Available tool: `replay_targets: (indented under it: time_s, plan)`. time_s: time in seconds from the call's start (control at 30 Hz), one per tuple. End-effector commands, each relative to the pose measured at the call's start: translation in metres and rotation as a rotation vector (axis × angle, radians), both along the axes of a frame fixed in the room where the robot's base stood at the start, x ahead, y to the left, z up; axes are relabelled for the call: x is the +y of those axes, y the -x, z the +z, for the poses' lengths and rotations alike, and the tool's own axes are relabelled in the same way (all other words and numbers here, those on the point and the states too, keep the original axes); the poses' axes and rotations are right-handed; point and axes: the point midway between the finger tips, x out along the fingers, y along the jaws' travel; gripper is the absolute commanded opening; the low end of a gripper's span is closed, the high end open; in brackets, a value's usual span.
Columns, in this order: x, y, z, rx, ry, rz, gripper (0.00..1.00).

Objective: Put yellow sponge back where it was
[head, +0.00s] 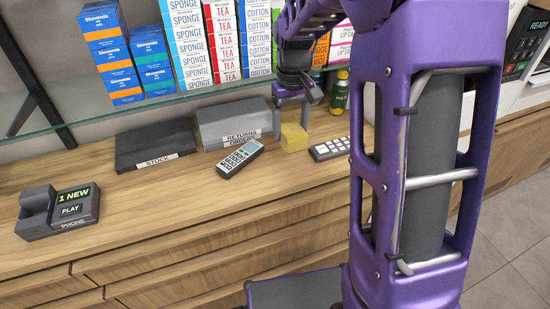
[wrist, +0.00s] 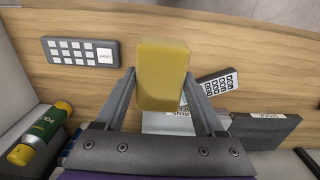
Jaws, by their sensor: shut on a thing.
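In the wrist view the sponge (wrist: 163,75) sits upright between the two grey fingers of my gripper (wrist: 163,88). The head view does not clearly show whether the sponge touches the wooden counter (head: 180,200).
A grey card terminal (head: 240,158) lies left of the sponge; a white-keyed keypad (head: 330,148) lies right. Behind are the returns box (head: 225,120), stock box (head: 155,145) and polish bottle (head: 340,90). A glass shelf (head: 120,115) with product boxes hangs above.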

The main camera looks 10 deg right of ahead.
Motion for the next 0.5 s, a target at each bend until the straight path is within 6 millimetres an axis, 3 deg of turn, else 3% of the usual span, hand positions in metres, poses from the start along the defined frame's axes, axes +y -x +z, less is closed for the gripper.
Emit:
replay_targets:
  time_s: [0.17, 0.4, 0.5]
  plan:
    - [0.000, 0.000, -0.007, 0.010, -0.004, -0.001, 0.27]
    - [0.000, 0.001, -0.051, 0.012, -0.005, 0.000, 0.27]
    - [0.000, 0.000, -0.060, 0.009, -0.004, 0.000, 0.27]
